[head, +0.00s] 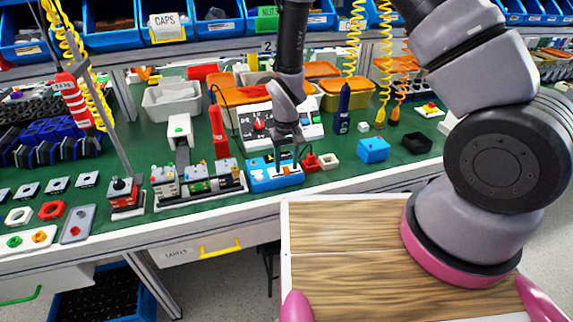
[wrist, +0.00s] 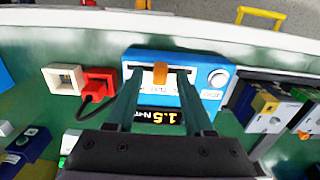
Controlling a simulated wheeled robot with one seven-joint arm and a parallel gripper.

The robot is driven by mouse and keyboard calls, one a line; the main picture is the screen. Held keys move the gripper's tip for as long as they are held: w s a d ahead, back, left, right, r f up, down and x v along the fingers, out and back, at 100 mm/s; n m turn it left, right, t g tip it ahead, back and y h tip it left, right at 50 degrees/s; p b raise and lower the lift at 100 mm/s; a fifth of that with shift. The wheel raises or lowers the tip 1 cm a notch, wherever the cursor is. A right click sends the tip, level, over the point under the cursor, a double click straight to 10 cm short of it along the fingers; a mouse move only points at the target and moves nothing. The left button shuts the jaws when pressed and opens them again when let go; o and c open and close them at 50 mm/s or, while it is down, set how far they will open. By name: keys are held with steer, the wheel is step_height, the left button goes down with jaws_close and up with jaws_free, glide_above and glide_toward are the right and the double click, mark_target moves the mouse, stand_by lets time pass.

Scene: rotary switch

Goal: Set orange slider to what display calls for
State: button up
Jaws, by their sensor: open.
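The blue box (head: 262,184) stands on the green bench near its front edge; it also shows in the wrist view (wrist: 217,62). In the wrist view the orange slider (wrist: 160,74) sits in a slot, near the middle of its length. The scale marks by the slot are too blurred to read. My gripper (wrist: 160,73) is open, with one finger on each side of the slider and a gap to it on both sides. In the head view my gripper (head: 286,153) is over the box.
A round silver knob (wrist: 219,77) is on the same box. A red part (wrist: 98,81) with a black cable and a white square frame (wrist: 64,79) lie beside it. A rack of modules (head: 198,185) stands close on its left in the head view.

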steer(key=shift+f, duration=0.25)
jaws_close()
stand_by(1.4)
